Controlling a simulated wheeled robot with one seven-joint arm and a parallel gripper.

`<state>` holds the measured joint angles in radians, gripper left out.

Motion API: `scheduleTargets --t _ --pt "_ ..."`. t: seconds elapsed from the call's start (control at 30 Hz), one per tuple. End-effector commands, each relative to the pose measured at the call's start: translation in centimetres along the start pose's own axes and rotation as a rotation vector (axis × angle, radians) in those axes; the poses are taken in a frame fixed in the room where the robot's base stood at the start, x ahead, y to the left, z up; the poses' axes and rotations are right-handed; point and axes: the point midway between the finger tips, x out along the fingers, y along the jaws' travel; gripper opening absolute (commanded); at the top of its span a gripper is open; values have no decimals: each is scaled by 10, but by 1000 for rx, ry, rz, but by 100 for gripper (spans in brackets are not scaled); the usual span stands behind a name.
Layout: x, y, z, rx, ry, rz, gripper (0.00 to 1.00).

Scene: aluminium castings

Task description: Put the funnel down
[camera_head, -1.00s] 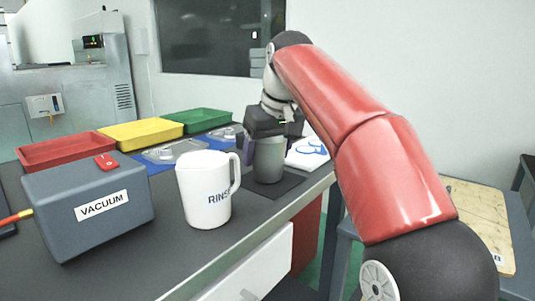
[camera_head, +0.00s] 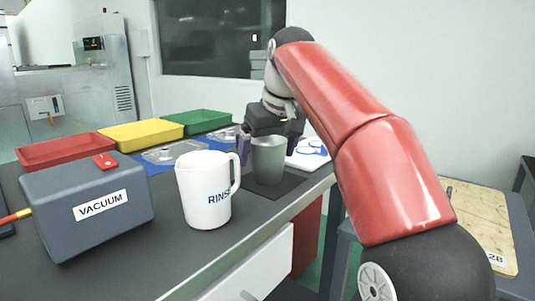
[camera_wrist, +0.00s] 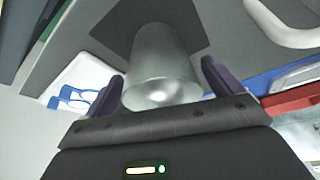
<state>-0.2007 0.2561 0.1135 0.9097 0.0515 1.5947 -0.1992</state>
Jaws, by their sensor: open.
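A grey tapered metal vessel (camera_head: 269,161) stands upright on a dark mat (camera_head: 279,189) near the table's right edge. It is the only thing here that could be the funnel; no spout shows. In the wrist view the vessel (camera_wrist: 160,55) sits between the two purple fingers of my gripper (camera_wrist: 162,72), its wide rim towards the camera. The fingers are open, with a gap visible on both sides.
A white RINSE jug (camera_head: 205,190) stands close on the left, beside a grey VACUUM box (camera_head: 88,205). Red (camera_head: 64,151), yellow (camera_head: 140,133) and green (camera_head: 196,121) trays line the back.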

Motion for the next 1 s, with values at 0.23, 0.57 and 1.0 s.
scheduleTargets --t 0.23,0.57,1.0 --pt "-52 1 -7 0 4 1 91" --pt "-69 1 -5 0 2 0 91" --pt "-68 11 60 109 18 71 91"
